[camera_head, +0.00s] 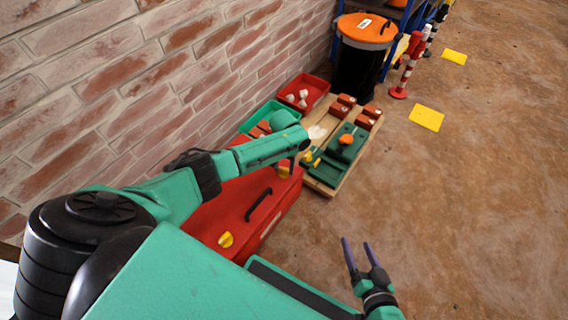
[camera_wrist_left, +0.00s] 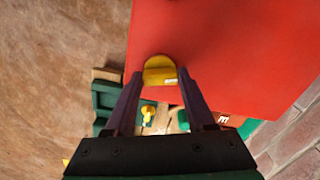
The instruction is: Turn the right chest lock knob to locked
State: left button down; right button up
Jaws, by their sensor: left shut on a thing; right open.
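The knob's exact turn is hard to read. My right gripper (camera_head: 358,252) is open and empty above the floor, right of the chest.
A wooden pallet (camera_head: 325,185) with green and red-brown items is just beyond the chest. A green bin and a red bin (camera_head: 318,85) stand along the wall. A black barrel with an orange lid (camera_head: 366,30) is further back. The floor at the right is mostly clear.

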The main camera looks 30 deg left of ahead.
pick_arm(q)
jog(key=n+p, duration=0.2)
jog(key=shift+r+n, duration=0.1)
jog(key=shift+n, duration=0.3)
jog(key=n+p, duration=0.1)
jog(key=n, duration=0.2)
jog(key=shift+n, duration=0.3)
jog(key=n+p, duration=0.1)
jog(key=n, duration=0.2)
jog(key=shift+n, duration=0.3)
jog(key=n, duration=0.4)
pick_arm(e)
jog(key=s+d+r+n+g+h, duration=0.1)
jog(key=d+r+g+h, duration=0.2)
jog(key=d+r+g, duration=0.1)
jog(key=d+g, duration=0.1)
jog(key=d, duration=0.1)
jog(key=shift+d+r, duration=0.2)
jog(key=shift+d, duration=0.1)
pick_arm(q)
jog(key=shift+n, duration=0.3)
jog(key=shift+a, duration=0.1)
jog(key=shift+c, duration=1.2)
grip_release()
pick_arm(e)
jog(key=shift+d+r, duration=0.1)
jog(key=shift+r, duration=0.05)
